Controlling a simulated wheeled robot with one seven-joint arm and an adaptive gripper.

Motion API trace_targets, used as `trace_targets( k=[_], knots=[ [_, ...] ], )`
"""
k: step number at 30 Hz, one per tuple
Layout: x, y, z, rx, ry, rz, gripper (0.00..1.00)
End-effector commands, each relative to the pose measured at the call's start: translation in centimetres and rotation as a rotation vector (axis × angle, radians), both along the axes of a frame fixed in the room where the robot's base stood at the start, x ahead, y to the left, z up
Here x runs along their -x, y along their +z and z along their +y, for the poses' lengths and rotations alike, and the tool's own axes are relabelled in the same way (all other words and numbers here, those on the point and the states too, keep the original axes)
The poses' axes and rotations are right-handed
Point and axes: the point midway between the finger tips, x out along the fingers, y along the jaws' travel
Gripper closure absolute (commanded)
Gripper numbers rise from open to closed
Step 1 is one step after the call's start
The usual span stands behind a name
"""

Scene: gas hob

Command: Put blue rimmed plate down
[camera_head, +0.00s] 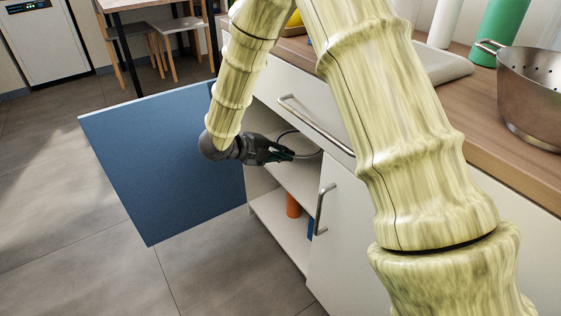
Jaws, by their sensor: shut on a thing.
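My gripper (284,153) reaches past the open blue door into the upper compartment of the low cabinet (264,190). It is shut on the blue rimmed plate (304,145), which shows only as a pale patch with a thin dark curved rim at the fingertips. The plate is just above the middle shelf (300,178); I cannot tell whether it touches it. The rest of the plate is hidden by the gripper and the cabinet front.
The blue door (170,155) stands wide open at left. An orange object (293,206) and a blue one (311,228) are on the lower shelf. A closed drawer (300,95) is above. A metal colander (535,95) and green bottle (498,32) stand on the counter.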

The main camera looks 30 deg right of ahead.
Motion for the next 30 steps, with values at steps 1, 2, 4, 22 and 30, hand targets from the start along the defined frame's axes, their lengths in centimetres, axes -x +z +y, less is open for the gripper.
trace_targets(
  k=[1,2,4,22,30],
  knots=[
    [-0.7,-0.3,-0.3,0.0,-0.001,-0.003,1.0],
    [-1.0,-0.3,-0.4,0.0,-0.001,-0.002,1.0],
    [-1.6,-0.3,-0.6,0.0,-0.001,-0.002,1.0],
    [-2.9,-3.8,-1.1,0.001,0.0,0.0,1.0],
    [-2.8,-3.7,-1.1,0.001,0.0,0.0,1.0]
  ],
)
